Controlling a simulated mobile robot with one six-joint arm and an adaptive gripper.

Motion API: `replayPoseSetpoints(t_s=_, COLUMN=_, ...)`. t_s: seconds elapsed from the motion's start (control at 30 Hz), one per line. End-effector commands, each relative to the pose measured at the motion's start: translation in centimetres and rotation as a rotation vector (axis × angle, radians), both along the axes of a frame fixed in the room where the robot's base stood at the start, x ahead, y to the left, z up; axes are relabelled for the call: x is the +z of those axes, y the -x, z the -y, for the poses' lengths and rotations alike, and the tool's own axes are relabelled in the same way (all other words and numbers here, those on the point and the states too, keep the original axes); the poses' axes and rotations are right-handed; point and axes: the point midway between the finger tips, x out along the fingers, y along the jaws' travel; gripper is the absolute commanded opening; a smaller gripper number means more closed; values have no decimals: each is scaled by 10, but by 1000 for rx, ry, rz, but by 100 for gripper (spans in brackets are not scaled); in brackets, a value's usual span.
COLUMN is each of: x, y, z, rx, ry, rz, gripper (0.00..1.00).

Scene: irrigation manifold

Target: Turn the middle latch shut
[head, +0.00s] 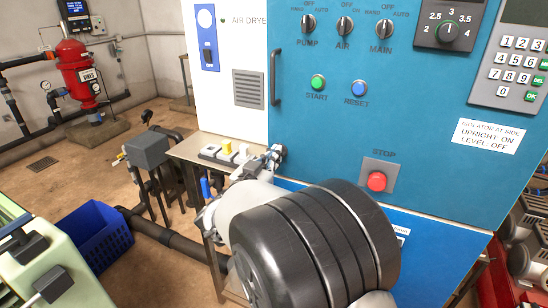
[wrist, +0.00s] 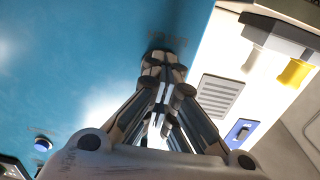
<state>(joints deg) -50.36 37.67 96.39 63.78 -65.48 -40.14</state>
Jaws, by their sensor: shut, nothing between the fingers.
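A row of small white units on a narrow bench (head: 186,150) is the likeliest place of the latches. A yellow piece (head: 227,147) stands in the middle of the row, with pale pieces on either side. It also shows at the upper right of the wrist view (wrist: 295,72). I cannot tell whether it is the middle latch or how far it is turned. My gripper (head: 279,150) is shut and empty, just right of the row, in front of the teal cabinet. In the wrist view its fingertips (wrist: 163,58) are together against the teal background, apart from the yellow piece.
The teal cabinet (head: 330,130) carries knobs, buttons and a red stop button (head: 377,181). A white air dryer panel (head: 232,50) adjoins it on the left. A blue crate (head: 95,245) and a grey box on pipes (head: 147,150) stand left. My arm hides part of the bench.

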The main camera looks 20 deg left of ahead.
Motion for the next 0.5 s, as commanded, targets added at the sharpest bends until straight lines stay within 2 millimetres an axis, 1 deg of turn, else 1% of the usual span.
replayPoseSetpoints(t_s=0.27, x=-1, y=0, z=0, rx=1, ry=-30, rz=2, gripper=0)
replayPoseSetpoints(t_s=0.5, x=-1, y=0, z=0, rx=1, ry=-153, rz=13, gripper=0)
